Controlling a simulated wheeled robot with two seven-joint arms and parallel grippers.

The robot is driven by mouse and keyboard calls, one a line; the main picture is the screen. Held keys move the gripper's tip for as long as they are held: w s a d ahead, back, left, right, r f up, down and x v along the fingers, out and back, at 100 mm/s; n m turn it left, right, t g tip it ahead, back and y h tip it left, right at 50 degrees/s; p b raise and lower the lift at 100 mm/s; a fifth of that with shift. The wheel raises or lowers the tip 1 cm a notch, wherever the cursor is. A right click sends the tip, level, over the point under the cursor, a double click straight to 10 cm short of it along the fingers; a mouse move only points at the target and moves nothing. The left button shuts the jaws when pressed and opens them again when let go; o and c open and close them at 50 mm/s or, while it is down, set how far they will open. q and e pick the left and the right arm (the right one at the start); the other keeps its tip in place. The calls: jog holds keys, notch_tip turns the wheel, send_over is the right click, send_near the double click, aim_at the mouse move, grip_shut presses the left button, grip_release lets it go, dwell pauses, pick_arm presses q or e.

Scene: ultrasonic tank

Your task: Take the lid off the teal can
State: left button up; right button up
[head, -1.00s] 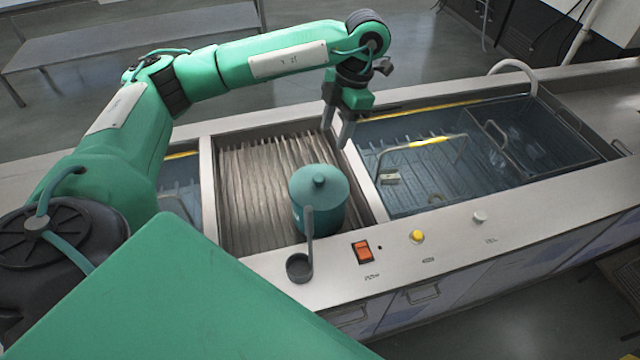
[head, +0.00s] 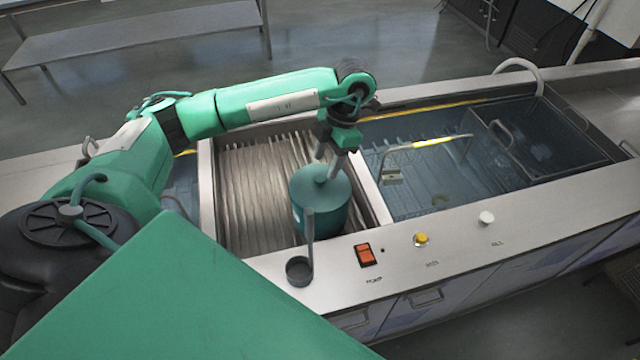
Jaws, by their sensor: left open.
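The teal can (head: 322,222) stands upright on the ribbed drain section of the counter. Its round teal lid (head: 312,188) sits on top. My left gripper (head: 327,168) is open and points down just above the lid, its fingers at the lid's knob, which they partly hide. I cannot tell whether the fingers touch the lid. My right gripper is not in view.
A ladle (head: 300,268) stands at the can's front, its bowl on the counter edge. An orange switch (head: 365,255) and a yellow knob (head: 421,240) are on the front panel. A water-filled tank (head: 440,200) with a wire handle lies to the right.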

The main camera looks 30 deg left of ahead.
pick_arm(q)
jog(key=p+x, duration=0.2)
jog(key=x, duration=0.3)
jog(key=shift+w+a+p, duration=0.1)
jog(key=shift+p, duration=0.25)
jog(key=shift+f, duration=0.3)
jog(key=c, duration=1.1)
jog(key=shift+o, duration=0.2)
jog(key=shift+r, duration=0.1)
jog(key=shift+r, duration=0.55)
notch_tip(320, 180, up, 7)
jog(key=shift+w+r+b, duration=0.1)
jog(key=shift+r+b, duration=0.1)
jog(key=shift+b, duration=1)
notch_tip(320, 180, up, 11)
send_over(321, 177)
jog(key=shift+r, duration=0.15)
